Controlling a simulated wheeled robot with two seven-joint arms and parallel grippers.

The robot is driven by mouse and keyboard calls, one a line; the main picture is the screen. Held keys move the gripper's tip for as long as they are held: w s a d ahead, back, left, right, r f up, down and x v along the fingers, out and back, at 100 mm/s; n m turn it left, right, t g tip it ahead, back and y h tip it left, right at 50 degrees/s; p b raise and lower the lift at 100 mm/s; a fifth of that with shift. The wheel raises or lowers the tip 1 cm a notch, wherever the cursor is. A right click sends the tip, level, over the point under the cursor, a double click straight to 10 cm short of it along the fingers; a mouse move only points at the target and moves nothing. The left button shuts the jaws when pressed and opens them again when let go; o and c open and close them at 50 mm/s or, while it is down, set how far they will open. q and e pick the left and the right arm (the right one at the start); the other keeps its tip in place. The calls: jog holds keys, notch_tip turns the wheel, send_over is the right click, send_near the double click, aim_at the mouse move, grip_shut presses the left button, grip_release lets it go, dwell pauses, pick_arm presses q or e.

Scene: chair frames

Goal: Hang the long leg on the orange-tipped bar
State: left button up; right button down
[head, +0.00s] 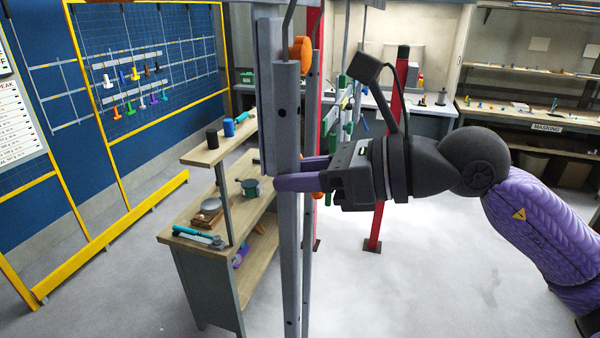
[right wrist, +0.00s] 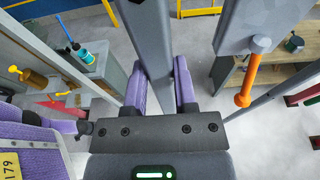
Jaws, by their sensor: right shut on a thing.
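The long leg (head: 287,130) is a tall grey metal profile with small holes, standing nearly upright in the middle of the head view. A thin dark rod (head: 289,25) shows at its top. My right gripper (head: 282,180) is shut on the leg, its purple fingers on either side of it. In the right wrist view the leg (right wrist: 147,45) rises between the purple fingers (right wrist: 160,85). An orange round tip (head: 300,48) shows just behind the leg's upper end. In the right wrist view an orange bar (right wrist: 250,78) stands off to the right, apart from the leg. My left gripper is not seen.
A wooden-topped workbench (head: 180,220) with cups and tools stands behind, left of the leg. Red posts (head: 392,150) stand behind my right arm. A blue pegboard with a yellow frame (head: 82,70) is at the left. The floor at right is clear.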

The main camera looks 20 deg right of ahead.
aim_at(278, 167)
jog(key=shift+w+a+r, duration=0.1)
jog(key=shift+a, duration=0.05)
jog(key=shift+w+a+p, duration=0.55)
jog(key=shift+a+p, duration=0.2)
jog(key=shift+a, duration=0.1)
jog(key=shift+w+a, duration=0.15)
jog(key=shift+a, duration=0.1)
dwell(0.4)
jog(key=shift+w+a, duration=0.2)
jog(key=shift+a, duration=0.1)
jog(key=shift+w+a+p, duration=0.25)
jog(key=shift+a+p, duration=0.1)
dwell(0.4)
jog(key=shift+w+a, duration=0.2)
jog(key=shift+a, duration=0.1)
jog(key=shift+w+a, duration=0.1)
dwell(0.3)
